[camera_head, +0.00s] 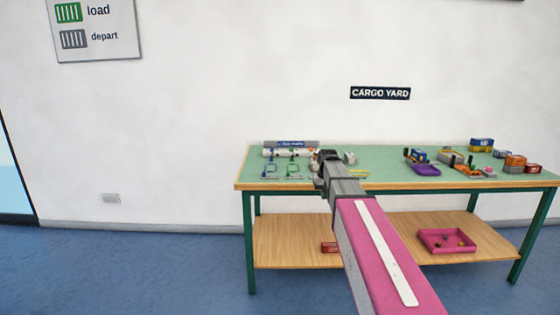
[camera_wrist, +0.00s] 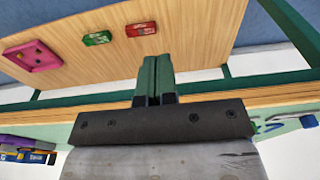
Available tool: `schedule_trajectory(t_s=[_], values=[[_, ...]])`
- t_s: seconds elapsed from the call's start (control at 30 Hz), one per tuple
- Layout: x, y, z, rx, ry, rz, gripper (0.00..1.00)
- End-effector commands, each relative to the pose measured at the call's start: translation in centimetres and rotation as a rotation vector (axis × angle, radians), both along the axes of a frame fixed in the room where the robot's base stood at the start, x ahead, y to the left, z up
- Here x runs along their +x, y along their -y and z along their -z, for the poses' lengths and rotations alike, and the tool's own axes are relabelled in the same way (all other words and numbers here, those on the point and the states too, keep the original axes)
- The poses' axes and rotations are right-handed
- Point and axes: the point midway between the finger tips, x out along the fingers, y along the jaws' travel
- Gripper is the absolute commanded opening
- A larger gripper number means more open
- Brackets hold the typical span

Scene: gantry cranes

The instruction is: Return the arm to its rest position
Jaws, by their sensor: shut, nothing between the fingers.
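My arm stretches forward toward the green-topped table (camera_head: 380,178) in the head view. My gripper (camera_head: 328,158) is at its far end, over or near the table's front edge; the arm hides most of it. In the wrist view my gripper (camera_wrist: 154,62) shows its two dark green fingers pressed together with nothing between them. The table's front edge (camera_wrist: 60,112) and the lower wooden shelf (camera_wrist: 190,40) lie beyond the fingers, and the picture looks turned over.
Small toy gantries (camera_head: 292,165) stand at the table's left; an orange container (camera_head: 514,163), a purple tray (camera_head: 425,169) and other items stand at its right. A pink tray (camera_head: 447,240) sits on the lower shelf. Blue floor left of the table is clear.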

Motion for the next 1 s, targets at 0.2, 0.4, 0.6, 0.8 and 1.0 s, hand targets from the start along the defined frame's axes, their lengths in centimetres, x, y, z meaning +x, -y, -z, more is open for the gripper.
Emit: schedule_trajectory(t_s=[0.2,0.4,0.6,0.8,1.0], values=[[-8.5,0.0,7.8,0.000,-0.036,0.000,0.00],[-16.0,0.0,13.5,0.000,-0.065,0.000,0.00],[-22.8,0.0,17.5,0.000,-0.089,0.000,0.00],[-26.2,0.0,19.3,0.000,-0.101,0.000,0.00],[-26.6,0.0,19.6,0.000,-0.101,0.000,0.00]])
